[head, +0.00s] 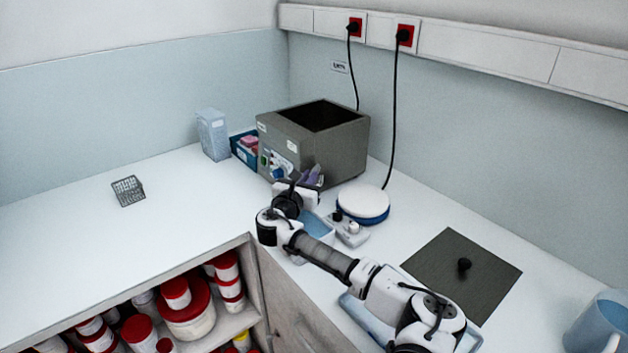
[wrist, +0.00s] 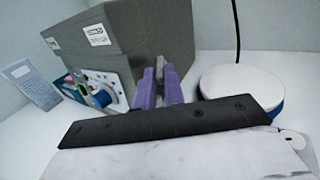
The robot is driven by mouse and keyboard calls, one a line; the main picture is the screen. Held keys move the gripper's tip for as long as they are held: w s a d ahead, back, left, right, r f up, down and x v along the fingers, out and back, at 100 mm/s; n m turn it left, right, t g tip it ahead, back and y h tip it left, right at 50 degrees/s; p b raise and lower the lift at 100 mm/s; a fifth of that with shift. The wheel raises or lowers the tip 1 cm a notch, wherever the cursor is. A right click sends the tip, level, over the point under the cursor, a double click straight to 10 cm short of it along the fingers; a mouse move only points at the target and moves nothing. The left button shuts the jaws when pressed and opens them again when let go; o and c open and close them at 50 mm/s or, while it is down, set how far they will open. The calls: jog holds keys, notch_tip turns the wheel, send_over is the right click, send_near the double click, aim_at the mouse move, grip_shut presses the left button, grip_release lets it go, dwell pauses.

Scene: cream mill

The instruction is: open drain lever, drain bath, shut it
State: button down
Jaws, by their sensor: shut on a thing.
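The bath (head: 345,150) is a grey box with an open, dark top, standing on the counter near the corner. Its front carries a control panel (head: 275,163) with a blue knob, clearer in the wrist view (wrist: 102,97). My gripper (head: 313,176) is at the right part of the bath's front, low down. Its purple fingers (wrist: 160,88) are close together at the bath's corner, shut on what appears to be the drain lever. A pale blue tub (head: 318,228) stands below my wrist in front of the bath, partly covered by my arm.
A white round device (head: 362,202) with a blue rim and a small white device (head: 350,232) stand right of my gripper. A dark lid (head: 485,262) with a black knob lies farther right. A jug (head: 598,325) is at the right edge. The left counter is mostly clear around a wire rack (head: 128,190).

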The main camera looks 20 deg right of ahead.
jog(key=m+g+h, duration=0.1)
jog(key=w+a+m+g+h, duration=0.1)
jog(key=m+g+h, duration=0.1)
jog(key=shift+w+a, duration=0.2)
jog(key=shift+w+a+m+g+h+b, duration=0.1)
jog(key=shift+w+m+g+h+b, duration=0.1)
jog(key=shift+m+g+h, duration=0.3)
jog(key=shift+w+a+m+g+h+b, duration=0.1)
jog(key=shift+m+g+b, duration=0.1)
jog(key=shift+g, duration=0.5)
jog(key=shift+d, duration=0.1)
jog(key=c, duration=1.5)
grip_release()
jog(key=shift+r, duration=0.1)
